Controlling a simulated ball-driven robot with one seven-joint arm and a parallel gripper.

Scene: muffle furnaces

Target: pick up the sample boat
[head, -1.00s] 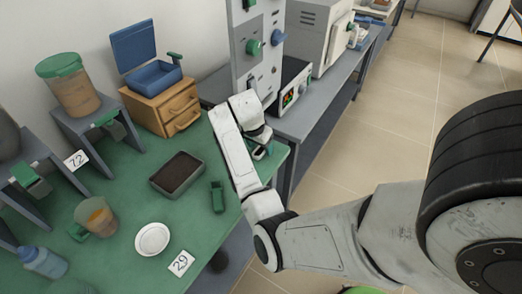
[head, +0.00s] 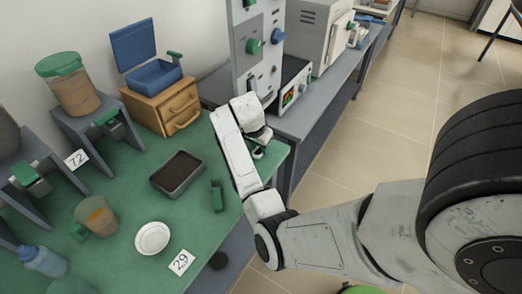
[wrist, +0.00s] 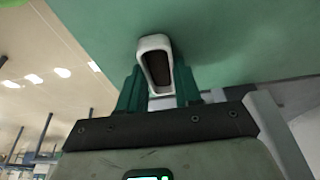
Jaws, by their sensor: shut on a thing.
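The sample boat (wrist: 156,64) is a small white elongated dish with a dark inside, seen in the wrist view. My gripper (wrist: 158,82) has its two green fingers on either side of the boat's near end and is shut on it. The boat's far end sticks out beyond the fingertips, over the green bench top (wrist: 225,45). I cannot tell if it touches the bench. In the head view my gripper (head: 260,146) is at the bench's right end, mostly behind my arm, and the boat cannot be made out there.
A wooden drawer box (head: 163,104) stands behind. A grey bench with instruments (head: 292,84) adjoins at the right.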

